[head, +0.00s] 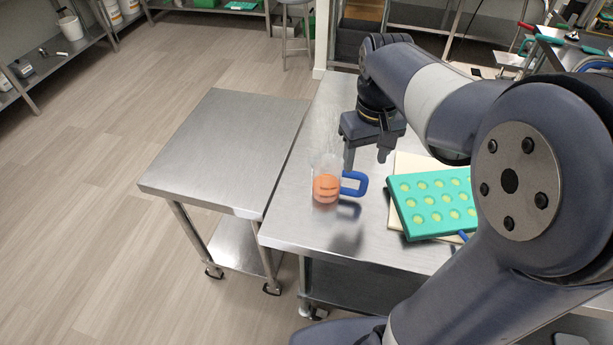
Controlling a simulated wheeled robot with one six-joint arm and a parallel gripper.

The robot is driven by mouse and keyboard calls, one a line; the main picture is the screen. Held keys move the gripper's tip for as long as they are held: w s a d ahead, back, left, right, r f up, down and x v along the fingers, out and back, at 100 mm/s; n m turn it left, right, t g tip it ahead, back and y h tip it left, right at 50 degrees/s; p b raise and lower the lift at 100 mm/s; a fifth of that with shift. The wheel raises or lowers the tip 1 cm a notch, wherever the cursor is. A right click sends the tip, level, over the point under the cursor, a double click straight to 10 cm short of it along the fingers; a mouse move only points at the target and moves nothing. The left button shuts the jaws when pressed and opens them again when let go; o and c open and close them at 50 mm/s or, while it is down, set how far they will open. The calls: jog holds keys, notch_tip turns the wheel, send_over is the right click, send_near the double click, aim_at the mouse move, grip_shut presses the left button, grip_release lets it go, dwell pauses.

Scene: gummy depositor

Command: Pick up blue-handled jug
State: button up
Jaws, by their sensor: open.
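The blue-handled jug (326,185) stands upright on the steel table. It is clear, with orange contents in its lower part, and its blue handle (356,184) points to the right. My gripper (367,162) is open and empty, with its fingers pointing down. In the head view it appears just above and to the right of the jug, over the handle side. The fingers look apart from the handle; their exact height above the table is hard to tell.
A green mould tray (433,201) with several yellowish cavities lies right of the jug on a cream board (403,163). A lower steel cart (226,142) stands at the left with a bare top. The steel table's front left (290,222) is clear.

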aim_at(362, 180)
jog(key=f, duration=1)
jog(key=shift+w+d+f, duration=0.2)
jog(key=shift+w+f, duration=0.1)
jog(key=shift+f, duration=0.1)
grip_shut()
